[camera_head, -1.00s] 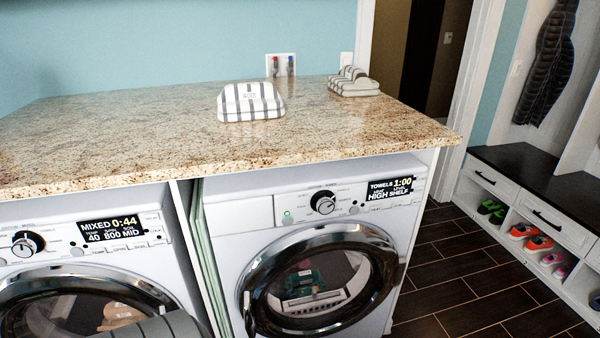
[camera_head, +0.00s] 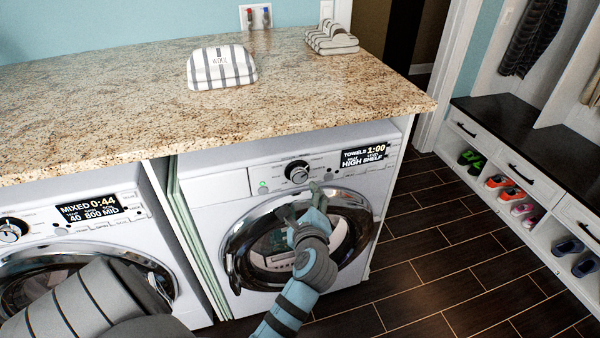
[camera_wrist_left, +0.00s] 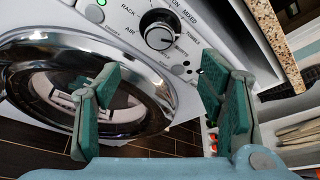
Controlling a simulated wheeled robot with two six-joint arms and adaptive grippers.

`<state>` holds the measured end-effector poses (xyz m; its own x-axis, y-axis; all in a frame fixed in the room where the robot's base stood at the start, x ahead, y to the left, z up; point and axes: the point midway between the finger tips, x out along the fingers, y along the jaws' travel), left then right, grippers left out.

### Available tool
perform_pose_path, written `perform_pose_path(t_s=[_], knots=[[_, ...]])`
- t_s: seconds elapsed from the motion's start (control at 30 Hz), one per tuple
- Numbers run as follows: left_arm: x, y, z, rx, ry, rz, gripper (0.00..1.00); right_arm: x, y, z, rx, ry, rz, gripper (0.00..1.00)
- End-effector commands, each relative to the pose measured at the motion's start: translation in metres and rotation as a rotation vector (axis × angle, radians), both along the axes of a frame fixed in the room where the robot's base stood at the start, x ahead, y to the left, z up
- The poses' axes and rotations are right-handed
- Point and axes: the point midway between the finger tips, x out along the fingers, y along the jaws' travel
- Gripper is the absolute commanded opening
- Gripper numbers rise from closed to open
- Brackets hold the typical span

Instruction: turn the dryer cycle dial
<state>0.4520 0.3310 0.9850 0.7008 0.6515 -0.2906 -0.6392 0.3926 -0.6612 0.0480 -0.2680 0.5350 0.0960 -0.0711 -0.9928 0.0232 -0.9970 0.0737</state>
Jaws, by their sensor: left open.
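The dryer cycle dial (camera_head: 297,172) is a dark-rimmed knob with a pale face on the white dryer's control panel. It also shows in the left wrist view (camera_wrist_left: 158,31), with printed labels such as TOWELS, MIXED, RACK and AIR around it. My left gripper (camera_head: 300,198) is open and empty, just below the dial in front of the dryer door's upper rim. In the left wrist view its green-padded fingers (camera_wrist_left: 158,80) stand wide apart, with the dial beyond and between them, not touched. My right gripper is not in view.
The dryer display (camera_head: 364,158) reads TOWELS 1:00. A granite counter (camera_head: 120,110) overhangs the panel and holds striped folded towels (camera_head: 221,67). The washer (camera_head: 110,238) stands at left. A shoe bench (camera_head: 520,172) is at right, with clear dark floor between.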

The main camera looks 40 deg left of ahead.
Motion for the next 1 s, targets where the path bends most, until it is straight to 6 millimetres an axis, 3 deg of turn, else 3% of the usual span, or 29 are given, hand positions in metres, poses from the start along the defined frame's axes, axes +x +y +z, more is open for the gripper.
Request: perform_pose_path(t_s=[0.17, 0.5, 0.7, 0.93, 1.0], knots=[[0.022, 0.021, -0.008, 0.015, 0.001, 0.001, 0.63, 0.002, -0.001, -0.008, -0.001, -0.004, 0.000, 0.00], [0.086, 0.080, -0.037, 0.008, 0.001, -0.001, 0.63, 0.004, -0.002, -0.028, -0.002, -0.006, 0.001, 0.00], [0.099, 0.091, -0.041, 0.007, 0.001, -0.002, 0.63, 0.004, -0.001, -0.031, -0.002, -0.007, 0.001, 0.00], [0.100, 0.092, -0.041, 0.006, 0.002, -0.003, 0.63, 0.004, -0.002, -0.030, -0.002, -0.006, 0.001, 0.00], [0.100, 0.092, -0.041, 0.006, 0.002, -0.003, 0.54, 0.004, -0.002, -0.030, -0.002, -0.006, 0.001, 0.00]])
